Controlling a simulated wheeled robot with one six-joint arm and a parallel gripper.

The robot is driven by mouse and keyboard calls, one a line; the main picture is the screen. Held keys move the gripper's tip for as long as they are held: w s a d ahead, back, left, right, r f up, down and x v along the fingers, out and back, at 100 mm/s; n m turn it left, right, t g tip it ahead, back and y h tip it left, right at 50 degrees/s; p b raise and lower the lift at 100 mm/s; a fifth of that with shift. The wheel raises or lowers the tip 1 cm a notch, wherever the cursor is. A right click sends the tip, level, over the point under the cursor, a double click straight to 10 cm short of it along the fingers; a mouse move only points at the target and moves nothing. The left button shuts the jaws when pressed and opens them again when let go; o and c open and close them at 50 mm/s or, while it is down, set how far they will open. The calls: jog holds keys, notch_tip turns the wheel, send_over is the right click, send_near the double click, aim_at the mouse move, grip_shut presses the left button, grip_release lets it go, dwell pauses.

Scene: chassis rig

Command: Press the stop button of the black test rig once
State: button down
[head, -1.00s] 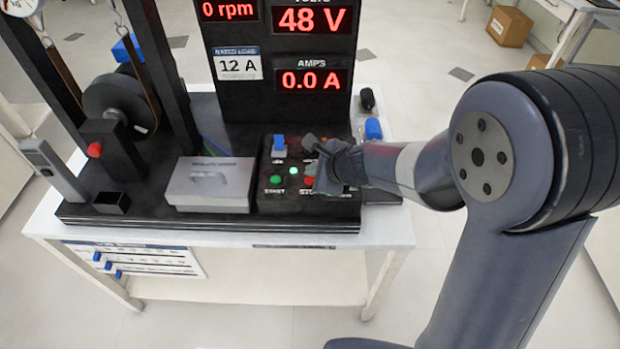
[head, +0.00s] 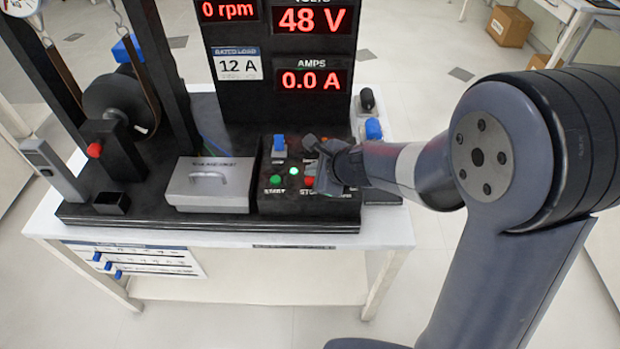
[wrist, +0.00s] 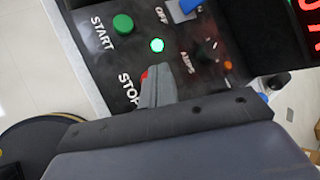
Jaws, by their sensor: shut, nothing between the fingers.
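The black test rig (head: 230,222) stands on a white table, with a control box at its front right. The red stop button (head: 309,181) is at the box's front, partly hidden by my gripper (head: 318,178). In the wrist view a sliver of the red stop button (wrist: 144,75) shows beside my fingertips (wrist: 152,70), near the STOP label. My gripper is shut and empty, its tips right at or just above the button; I cannot tell whether they touch. The green start button (head: 276,180) and a lit green lamp (head: 294,171) sit to the left.
A blue switch (head: 279,143) stands behind the lamp. A grey lidded box (head: 210,190) is left of the control box. The displays read 0 rpm, 48 V and 0.0 A (head: 310,80). A blue-ended part (head: 373,129) lies at the back right.

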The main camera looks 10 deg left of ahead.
jog(key=shift+f, duration=0.1)
dwell(0.3)
jog(key=shift+f+b, duration=0.3)
jog(key=shift+b, duration=0.2)
jog(key=shift+f+b, duration=0.45)
jog(key=shift+b, duration=0.05)
dwell(0.4)
dwell(0.4)
jog(key=shift+r+p, duration=0.8)
jog(key=shift+r, duration=0.1)
notch_tip(320, 180, up, 5)
jog(key=p, duration=0.4)
jog(key=shift+p, duration=0.35)
